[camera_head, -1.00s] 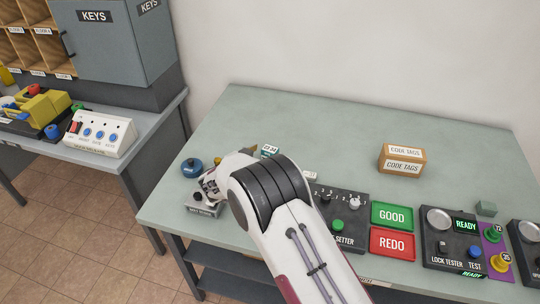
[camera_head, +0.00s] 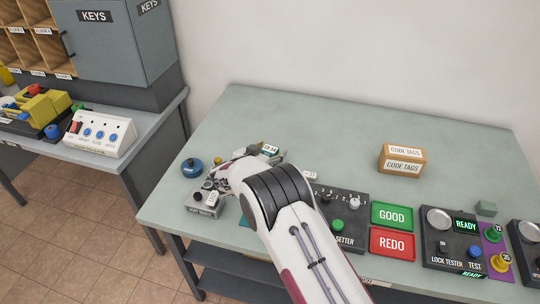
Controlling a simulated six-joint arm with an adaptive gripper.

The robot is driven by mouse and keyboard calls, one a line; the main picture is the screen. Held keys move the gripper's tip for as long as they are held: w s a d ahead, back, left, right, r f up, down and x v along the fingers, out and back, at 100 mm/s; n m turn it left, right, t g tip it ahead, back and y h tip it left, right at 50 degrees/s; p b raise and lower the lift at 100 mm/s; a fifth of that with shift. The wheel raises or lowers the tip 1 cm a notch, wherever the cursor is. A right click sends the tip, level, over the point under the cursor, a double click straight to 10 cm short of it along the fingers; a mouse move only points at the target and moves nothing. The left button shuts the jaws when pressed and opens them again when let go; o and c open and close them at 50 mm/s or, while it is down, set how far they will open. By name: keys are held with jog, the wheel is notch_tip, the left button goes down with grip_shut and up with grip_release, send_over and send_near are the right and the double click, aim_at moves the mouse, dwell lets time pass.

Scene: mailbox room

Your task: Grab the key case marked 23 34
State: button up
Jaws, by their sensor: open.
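The key case marked 23 34 (camera_head: 270,149) is a small case with a white label. It lies on the grey-green table, left of the middle, just beyond the end of my arm. My gripper (camera_head: 255,151) is close beside it on its left side. The gripper is open; its fingers are small and partly hidden behind my wrist, and I cannot tell whether they touch the case. The lower part of the case is partly covered.
A grey device (camera_head: 203,205) and a blue round knob (camera_head: 192,167) stand at the table's left edge. The setter panel (camera_head: 343,215), green GOOD pad (camera_head: 392,216), red REDO pad (camera_head: 392,242) and lock tester (camera_head: 450,238) line the front. A code tags box (camera_head: 402,158) stands behind; the back is clear.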

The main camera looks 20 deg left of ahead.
aim_at(270, 148)
dwell(0.4)
jog(key=c, duration=1.3)
jog(key=shift+r, duration=0.1)
jog(key=shift+r, duration=4.9)
